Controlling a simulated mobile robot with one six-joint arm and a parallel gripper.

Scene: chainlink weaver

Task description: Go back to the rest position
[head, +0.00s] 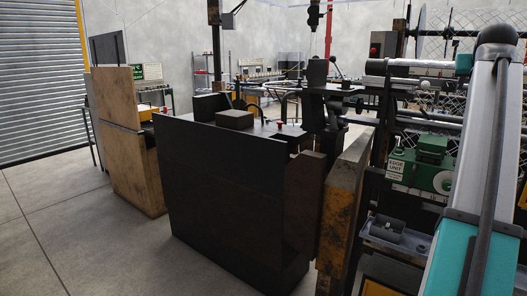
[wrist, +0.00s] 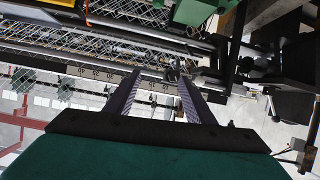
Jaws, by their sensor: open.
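My gripper (wrist: 158,78) shows in the wrist view with its two dark fingers spread apart. It is open, and I see nothing clearly held between the fingers. Beyond the fingertips run a ruler-like bar with numbers (wrist: 97,74) and a dark rail. Wire mesh (wrist: 120,35) of the weaving machine lies past them. I cannot tell how far the fingertips are from the bar. In the head view my arm fills the right side, and my gripper does not show there.
The green unit labelled "EDGE UNIT" (head: 430,160) and a grey tray (head: 388,240) sit close to my arm. A dark cabinet (head: 220,190) and a worn brown cabinet (head: 135,165) stand to the left. The concrete floor (head: 50,225) at far left is clear.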

